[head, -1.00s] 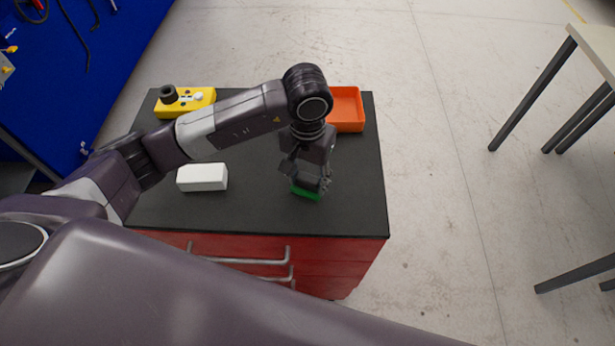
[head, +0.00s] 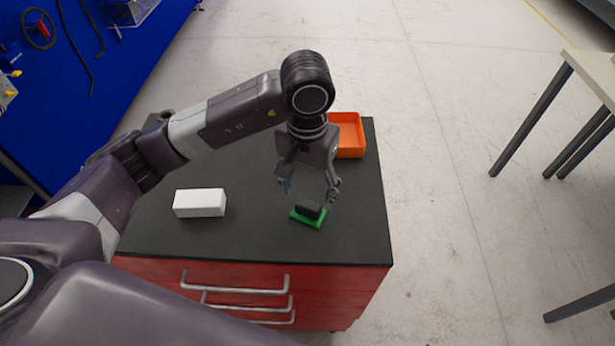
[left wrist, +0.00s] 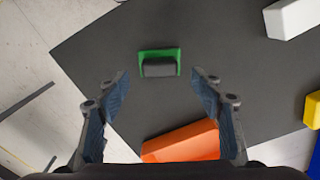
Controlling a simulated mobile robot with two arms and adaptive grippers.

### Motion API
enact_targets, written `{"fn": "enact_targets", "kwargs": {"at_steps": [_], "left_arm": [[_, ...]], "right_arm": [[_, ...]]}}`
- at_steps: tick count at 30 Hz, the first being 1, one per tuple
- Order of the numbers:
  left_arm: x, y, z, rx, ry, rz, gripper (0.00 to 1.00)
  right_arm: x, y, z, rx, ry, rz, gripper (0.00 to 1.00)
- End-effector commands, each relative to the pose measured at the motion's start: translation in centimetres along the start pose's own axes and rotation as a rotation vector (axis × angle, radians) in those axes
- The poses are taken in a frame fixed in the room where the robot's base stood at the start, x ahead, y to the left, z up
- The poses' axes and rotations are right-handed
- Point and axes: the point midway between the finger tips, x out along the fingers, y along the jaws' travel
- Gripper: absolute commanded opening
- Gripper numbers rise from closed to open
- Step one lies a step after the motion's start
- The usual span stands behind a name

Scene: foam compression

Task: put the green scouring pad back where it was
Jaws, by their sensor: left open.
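The green scouring pad (head: 308,219) lies flat on the dark top of the red cabinet (head: 250,239), toward its front right. A dark block sits on top of the pad. In the left wrist view the pad (left wrist: 160,52) is ahead, between and a little beyond the fingers. My left gripper (head: 308,196) is open, just above the pad and apart from it. It also shows in the left wrist view (left wrist: 160,78) with nothing between its fingers. My right gripper is not in view.
A white block (head: 200,203) lies left of the pad. An orange tray (head: 350,153) stands at the back right, behind my left wrist. A yellow object (left wrist: 312,110) shows at the right edge of the left wrist view. The cabinet top around the pad is clear.

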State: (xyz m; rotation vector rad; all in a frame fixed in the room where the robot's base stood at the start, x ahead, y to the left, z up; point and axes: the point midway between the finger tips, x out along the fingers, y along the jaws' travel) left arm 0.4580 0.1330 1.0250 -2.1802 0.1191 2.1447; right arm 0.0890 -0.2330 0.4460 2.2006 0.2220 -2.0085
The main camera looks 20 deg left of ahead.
Motion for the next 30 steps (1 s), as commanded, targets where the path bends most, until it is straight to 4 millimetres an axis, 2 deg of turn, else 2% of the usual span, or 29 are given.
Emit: {"fn": "enact_targets", "kwargs": {"at_steps": [1, 6, 12, 30], "left_arm": [[-0.8, 0.0, -0.2, 0.002, 0.007, -0.001, 0.60], [-3.7, 0.0, -0.1, 0.001, 0.005, -0.001, 0.60], [-5.6, 0.0, -0.1, 0.000, 0.002, 0.000, 0.60], [-6.1, 0.0, 0.0, 0.000, -0.001, 0.000, 0.60]], "right_arm": [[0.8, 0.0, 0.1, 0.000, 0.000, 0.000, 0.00], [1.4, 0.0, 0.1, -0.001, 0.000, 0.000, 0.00], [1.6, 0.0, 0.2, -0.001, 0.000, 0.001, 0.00], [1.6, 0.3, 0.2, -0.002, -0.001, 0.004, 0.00]]}}
